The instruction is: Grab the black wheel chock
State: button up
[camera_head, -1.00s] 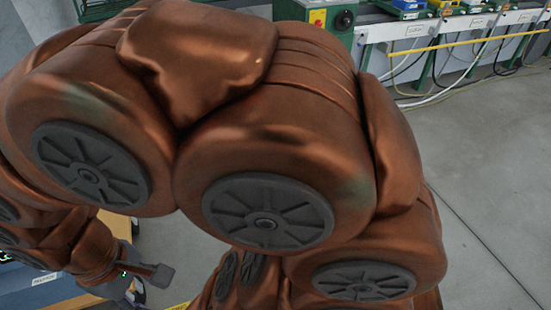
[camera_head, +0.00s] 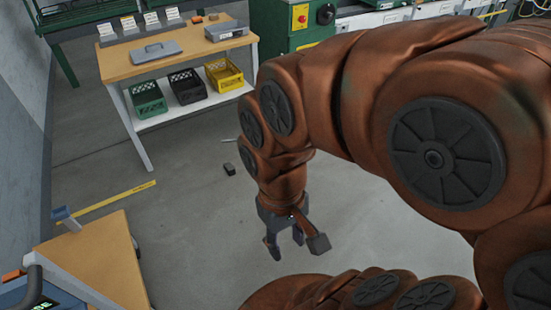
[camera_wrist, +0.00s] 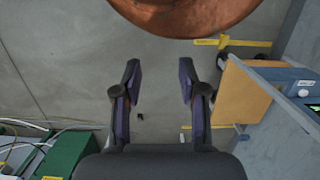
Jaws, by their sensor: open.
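A small dark block, which looks like the black wheel chock (camera_head: 229,169), lies on the grey floor in the head view, in front of the workbench. My gripper (camera_head: 295,246) hangs lower and to the right of it in the picture, apart from it, with its fingers spread and empty. In the wrist view my gripper (camera_wrist: 158,80) is open with nothing between its fingers. A tiny dark object (camera_wrist: 139,116) on the floor shows beyond the left finger there; it is too small to tell if it is the chock.
A green machine (camera_head: 280,30) stands behind. A wooden-topped table (camera_head: 98,262) is at lower left. Floor between is mostly clear.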

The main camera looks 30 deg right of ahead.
aim_at(230, 170)
jog(key=u, duration=0.15)
jog(key=i, duration=2.55)
jog(key=z, duration=0.65)
